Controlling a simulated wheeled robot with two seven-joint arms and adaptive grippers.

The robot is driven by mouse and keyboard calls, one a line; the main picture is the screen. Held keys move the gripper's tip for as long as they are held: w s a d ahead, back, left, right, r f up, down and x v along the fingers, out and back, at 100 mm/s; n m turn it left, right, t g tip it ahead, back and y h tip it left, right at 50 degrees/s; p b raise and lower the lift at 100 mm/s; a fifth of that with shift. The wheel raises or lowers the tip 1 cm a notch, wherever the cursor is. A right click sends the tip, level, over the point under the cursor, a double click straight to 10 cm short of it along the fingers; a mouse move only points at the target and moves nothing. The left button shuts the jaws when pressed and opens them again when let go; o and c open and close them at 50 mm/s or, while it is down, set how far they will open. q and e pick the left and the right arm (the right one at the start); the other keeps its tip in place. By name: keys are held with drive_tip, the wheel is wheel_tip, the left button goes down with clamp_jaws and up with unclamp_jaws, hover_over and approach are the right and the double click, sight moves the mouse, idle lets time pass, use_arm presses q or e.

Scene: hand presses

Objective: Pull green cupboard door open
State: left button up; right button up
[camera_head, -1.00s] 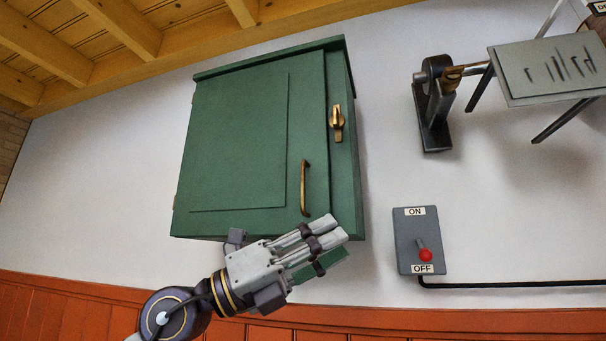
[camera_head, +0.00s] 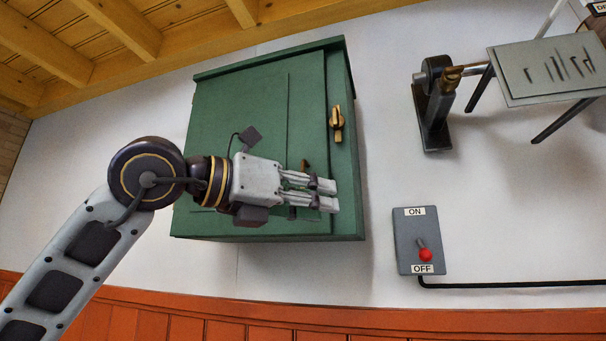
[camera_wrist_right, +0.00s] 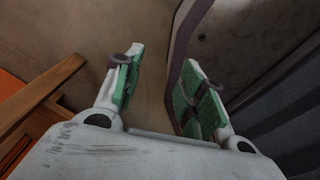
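The green cupboard (camera_head: 255,85) hangs on the white wall, and its green door (camera_head: 235,110) looks shut. A brass latch (camera_head: 336,124) sits on the frame to the right of the door. My left gripper (camera_head: 322,194) lies across the door's brass handle (camera_head: 304,164), with its near finger in front of the handle. Only the handle's upper and lower ends show. My right gripper (camera_wrist_right: 156,92) shows in the right wrist view, open, with green pads apart.
A grey ON/OFF switch box (camera_head: 405,240) with a red-tipped lever is right of the cupboard. A metal sheet (camera_head: 548,72) and a dark bracket (camera_head: 433,110) are at the upper right. In the right wrist view, a dark-edged panel (camera_wrist_right: 188,40) shows beyond the fingers.

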use_arm(q)
drive_tip(key=s+a+r+n+t+y, duration=0.2)
drive_tip(key=a+r+n+t+y, duration=0.1)
drive_tip(key=a+r+t+y, duration=0.35)
drive_tip(key=p, duration=0.2)
approach(302, 172)
drive_tip(key=x, duration=0.4)
drive_tip(key=shift+n+g+h, duration=0.25)
drive_tip(key=shift+n+g, duration=0.1)
drive_tip(key=shift+n, duration=0.05)
drive_tip(key=p+x, duration=0.1)
drive_tip(key=x, duration=0.4)
drive_tip(key=shift+w+a+r, duration=0.1)
drive_tip(key=shift+r, duration=0.05)
drive_tip(key=shift+w+d+p, duration=0.3)
drive_tip(key=shift+w+p, duration=0.1)
drive_tip(key=shift+w, duration=0.25)
use_arm(e)
drive_tip(key=shift+s+a+r, duration=0.25)
drive_tip(key=shift+a+r, duration=0.15)
drive_tip(key=shift+r, duration=0.2)
drive_tip(key=shift+s+a+r, duration=0.3)
drive_tip(key=shift+a+r, duration=0.05)
drive_tip(key=shift+r, duration=0.3)
drive_tip(key=shift+s+a+r, duration=0.25)
drive_tip(key=shift+a+r, duration=0.15)
drive_tip(key=shift+r, duration=0.2)
use_arm(q)
drive_tip(key=shift+c, duration=0.4)
clamp_jaws()
